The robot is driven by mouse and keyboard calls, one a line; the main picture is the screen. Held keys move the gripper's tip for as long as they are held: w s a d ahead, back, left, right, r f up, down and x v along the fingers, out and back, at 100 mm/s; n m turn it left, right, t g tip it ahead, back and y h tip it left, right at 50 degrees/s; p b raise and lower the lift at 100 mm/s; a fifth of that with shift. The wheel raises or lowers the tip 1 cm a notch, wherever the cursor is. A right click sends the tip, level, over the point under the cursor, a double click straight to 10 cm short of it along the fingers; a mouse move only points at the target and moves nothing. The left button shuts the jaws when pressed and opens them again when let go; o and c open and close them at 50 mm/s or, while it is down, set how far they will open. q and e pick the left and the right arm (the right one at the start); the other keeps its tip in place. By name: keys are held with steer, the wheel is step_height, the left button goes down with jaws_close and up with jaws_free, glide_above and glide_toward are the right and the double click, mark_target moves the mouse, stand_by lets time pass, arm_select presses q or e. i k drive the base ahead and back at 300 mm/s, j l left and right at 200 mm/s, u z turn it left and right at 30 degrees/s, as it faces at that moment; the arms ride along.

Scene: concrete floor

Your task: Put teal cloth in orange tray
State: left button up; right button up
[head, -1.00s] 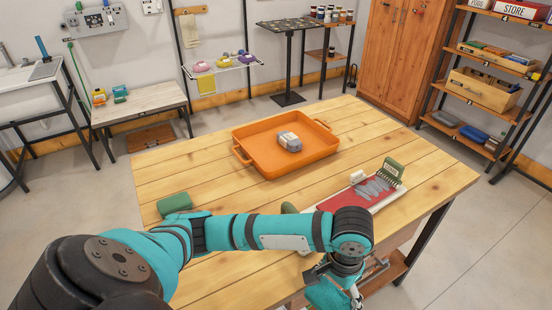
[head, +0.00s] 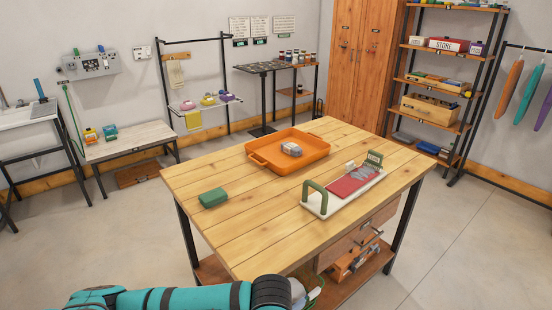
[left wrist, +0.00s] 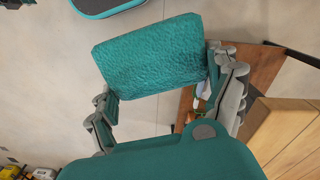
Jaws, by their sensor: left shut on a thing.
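The teal cloth (left wrist: 155,55) is a textured, folded rectangle in the left wrist view. My left gripper (left wrist: 163,88) is shut on it, with a finger at each side edge. In the head view my left arm runs along the bottom edge, below the table's near edge; its gripper is mostly cut off there, and I cannot make out the cloth. The orange tray (head: 262,160) sits on the far part of the wooden table, with a grey and white bundle (head: 291,149) inside. My right gripper is not in view.
On the wooden table (head: 250,235), a dark green block (head: 213,197) lies left of centre. A printing board with a red panel (head: 350,185) and green handle stands right of the tray. Bare wood lies before the tray.

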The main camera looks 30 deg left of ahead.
mark_target(276, 147)
steer(key=u, duration=1.8)
steer(key=i+j+u, duration=0.2)
steer(key=i+u, duration=0.2)
steer(key=i+j+u, duration=0.15)
steer(key=i+u, duration=0.65)
steer(key=i+l+z, duration=0.15)
steer(key=i+z, duration=0.2)
steer(key=i, duration=0.65)
steer(key=i+j+z, duration=0.3)
steer(key=i, duration=0.75)
steer(key=i+l+z, duration=0.1)
steer(key=i+z, duration=0.25)
steer(key=i, duration=0.2)
steer(key=i+j+z, duration=0.1)
steer(key=i+z, duration=0.3)
steer(key=i, duration=0.15)
steer(key=i+j+z, duration=0.2)
steer(key=i+z, duration=0.15)
steer(key=i, duration=0.2)
steer(key=i+l+z, duration=0.25)
steer(key=z, duration=0.2)
steer(key=i+l+z, duration=0.15)
steer(key=i+z, duration=0.25)
steer(key=i+l+z, duration=0.1)
steer(key=i+z, duration=0.15)
steer(key=z, duration=0.2)
steer(key=i+z, duration=0.4)
steer(key=i+j+z, duration=0.15)
steer(key=z, duration=0.3)
